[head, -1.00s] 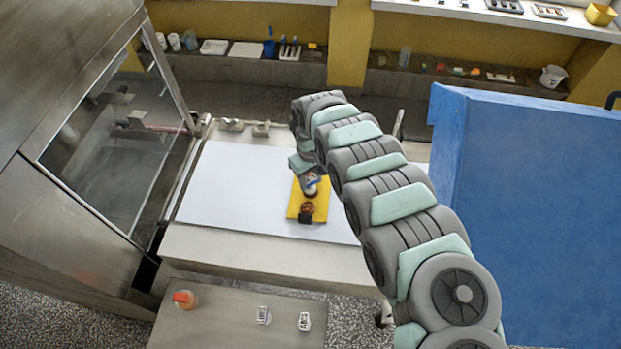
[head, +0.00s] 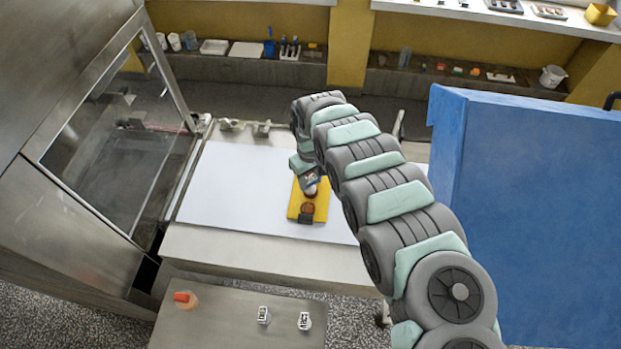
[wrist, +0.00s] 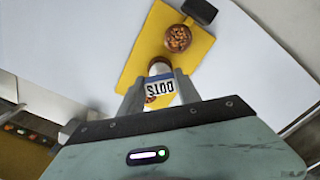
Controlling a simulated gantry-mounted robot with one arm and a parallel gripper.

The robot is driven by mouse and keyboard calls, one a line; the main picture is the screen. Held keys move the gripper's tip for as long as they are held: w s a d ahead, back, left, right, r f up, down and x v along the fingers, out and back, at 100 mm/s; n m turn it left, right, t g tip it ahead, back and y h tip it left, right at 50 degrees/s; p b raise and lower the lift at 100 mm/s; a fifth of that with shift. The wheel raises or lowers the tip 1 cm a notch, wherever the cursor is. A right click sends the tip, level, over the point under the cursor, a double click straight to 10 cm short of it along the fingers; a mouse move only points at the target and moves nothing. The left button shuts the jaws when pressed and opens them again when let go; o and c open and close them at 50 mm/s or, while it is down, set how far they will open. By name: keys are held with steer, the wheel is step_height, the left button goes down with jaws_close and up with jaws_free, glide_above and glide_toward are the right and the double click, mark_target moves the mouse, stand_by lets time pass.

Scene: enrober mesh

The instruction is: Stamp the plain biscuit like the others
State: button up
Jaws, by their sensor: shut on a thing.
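My gripper (wrist: 160,84) is shut on a stamp (wrist: 160,89) with a white label and dark letters, partly reading "S100". In the head view my gripper (head: 309,179) is over the far part of the yellow board (head: 295,211). A round brown biscuit (wrist: 178,38) with a mottled top lies on the board, apart from the stamp. A second brown patch (wrist: 151,101) shows beside the label, mostly hidden by the stamp and fingers. I cannot tell whether the stamp touches it.
A black block (wrist: 199,11) sits at the board's near end. The white table surface (head: 235,190) around the board is clear. Two small white items with dark marks (head: 263,315) (head: 304,321) and an orange-topped cup (head: 186,299) stand on the front table. A big blue box (head: 530,200) rises at the right.

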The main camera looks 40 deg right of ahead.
step_height(320, 180, up, 3)
steer(key=p, duration=0.3)
steer(key=shift+a+r, duration=0.1)
steer(key=shift+r+p, duration=1.65)
steer(key=shift+r, duration=0.3)
steer(key=shift+f, duration=0.1)
